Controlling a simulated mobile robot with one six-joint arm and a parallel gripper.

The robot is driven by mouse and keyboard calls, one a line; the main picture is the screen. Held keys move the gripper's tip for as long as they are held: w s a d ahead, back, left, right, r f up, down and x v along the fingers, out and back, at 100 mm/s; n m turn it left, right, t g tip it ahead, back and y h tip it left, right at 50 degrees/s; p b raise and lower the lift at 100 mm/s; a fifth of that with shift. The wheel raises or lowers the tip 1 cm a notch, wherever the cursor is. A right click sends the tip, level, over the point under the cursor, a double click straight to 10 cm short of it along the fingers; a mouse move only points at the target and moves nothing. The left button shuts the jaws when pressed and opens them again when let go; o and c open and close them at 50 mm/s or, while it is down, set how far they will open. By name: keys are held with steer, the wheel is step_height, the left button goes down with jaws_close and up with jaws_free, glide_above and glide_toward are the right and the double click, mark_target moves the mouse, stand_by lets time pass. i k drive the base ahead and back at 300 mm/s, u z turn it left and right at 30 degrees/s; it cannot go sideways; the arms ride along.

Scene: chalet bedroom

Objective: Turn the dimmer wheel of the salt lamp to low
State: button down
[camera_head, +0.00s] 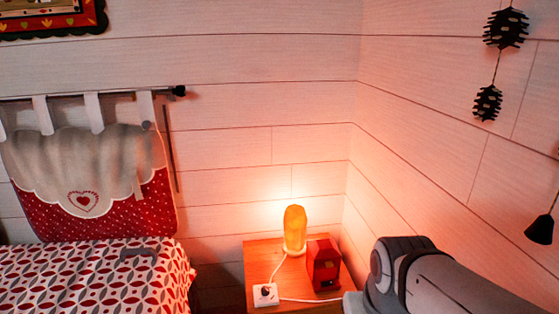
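The salt lamp (294,229) stands upright and lit on the wooden bedside table (259,254) in the corner, glowing orange. A white cord runs from its base to a small white box with a dark round knob, the dimmer (265,294), at the table's front left. The knob's setting is too small to read. My grey arm comes in from the lower right, and its visible part is right of the table. My gripper is not in view.
A red house-shaped box (323,265) stands right of the lamp, close to it. A white cord (312,300) crosses the table front. The bed (90,275) is at the left, with a small grey object (138,252) on it. Dark ornaments (505,30) hang at the right wall.

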mark_target(264, 290)
steer(key=k, duration=1.3)
steer(key=u, duration=0.45)
steer(key=i, duration=2.35)
steer(key=z, duration=0.7)
